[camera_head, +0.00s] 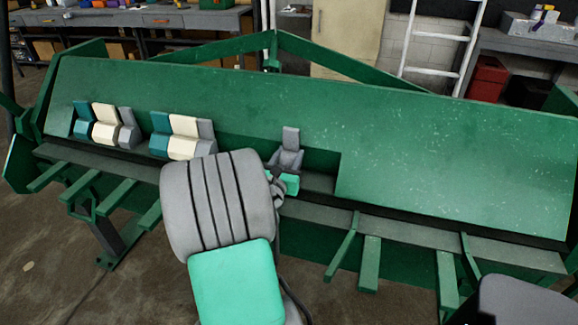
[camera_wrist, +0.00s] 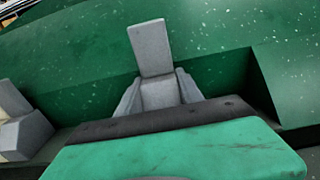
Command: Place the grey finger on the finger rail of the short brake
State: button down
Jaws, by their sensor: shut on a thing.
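The grey finger (camera_head: 290,139) stands upright in my gripper (camera_head: 285,161), in front of the open recess of the green short brake (camera_head: 460,150). In the wrist view the finger (camera_wrist: 151,48) has its tall flat plate upward, and my gripper (camera_wrist: 159,93) is shut on its lower body from both sides. The finger rail (camera_head: 318,180) shows as a bare ledge right of the gripper. The finger's lower end is hidden by my gripper and wrist, so I cannot tell whether it touches the rail.
Two groups of teal, cream and grey fingers sit on the rail at left: a far group (camera_head: 104,125) and a nearer group (camera_head: 183,136). A grey one (camera_wrist: 25,130) shows at the wrist view's left edge. A sloped green panel bounds the recess at right.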

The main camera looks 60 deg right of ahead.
jog(key=shift+f, duration=0.75)
jog(key=shift+r, duration=0.15)
jog(key=c, duration=0.8)
grip_release()
jog(key=shift+o, duration=0.2)
jog(key=a, duration=0.3)
jog(key=s+a, duration=0.1)
jog(key=a, duration=0.3)
jog(key=a+b, duration=0.1)
jog(key=a, duration=0.3)
jog(key=shift+s, duration=0.35)
jog(key=shift+s+a, duration=0.15)
jog(key=shift+a, duration=0.3)
